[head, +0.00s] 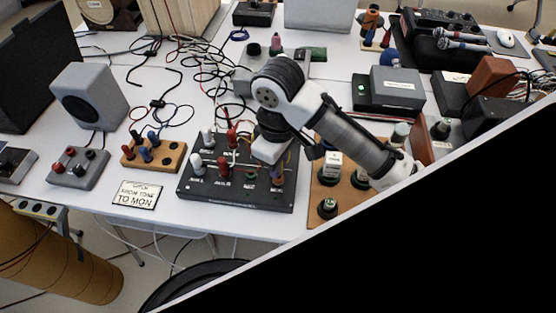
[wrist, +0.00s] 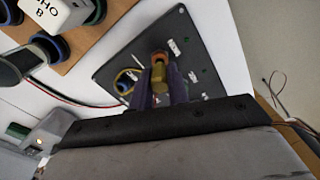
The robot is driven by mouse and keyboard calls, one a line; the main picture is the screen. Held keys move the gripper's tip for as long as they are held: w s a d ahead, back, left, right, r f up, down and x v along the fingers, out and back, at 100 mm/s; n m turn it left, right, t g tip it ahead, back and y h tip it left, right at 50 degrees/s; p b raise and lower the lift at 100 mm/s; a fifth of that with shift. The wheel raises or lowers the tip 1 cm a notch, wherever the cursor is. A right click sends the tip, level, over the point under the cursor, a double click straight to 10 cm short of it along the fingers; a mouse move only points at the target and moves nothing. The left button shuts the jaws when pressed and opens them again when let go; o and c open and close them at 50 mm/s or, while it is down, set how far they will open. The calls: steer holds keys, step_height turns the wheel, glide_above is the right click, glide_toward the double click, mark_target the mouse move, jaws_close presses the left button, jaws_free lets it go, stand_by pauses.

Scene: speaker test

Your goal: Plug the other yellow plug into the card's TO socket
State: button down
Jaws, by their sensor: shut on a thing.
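The white card (head: 137,195) reads "FROM TONE TO MON" on its lower lines and lies on the table left of the black patch box (head: 235,205). Red and white plugs or knobs stand on that box. My gripper (head: 277,178) is low over the box's right end. In the wrist view my gripper (wrist: 161,82) is shut on an orange-yellow plug (wrist: 159,68), between purple fingers over the black panel (wrist: 112,72). A yellow loop and a blue ring (wrist: 125,82) show left of it. The plug's tip is hidden, so I cannot tell whether it is in a socket.
A wooden block (head: 170,163) with colored plugs and a grey box (head: 77,172) with knobs stand left. A wooden board (head: 318,200) with knobs and a white block stands close right of the patch box. Tangled cables (head: 205,70) lie behind.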

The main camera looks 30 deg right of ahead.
steer(key=shift+f+b, duration=0.6)
steer(key=shift+f, duration=0.35)
stand_by(0.6)
steer(key=c, duration=1.3)
jaws_free()
steer(key=shift+r, duration=0.15)
steer(key=shift+r+p, duration=3.7)
steer(key=shift+r, duration=0.05)
steer(key=shift+f, duration=0.1)
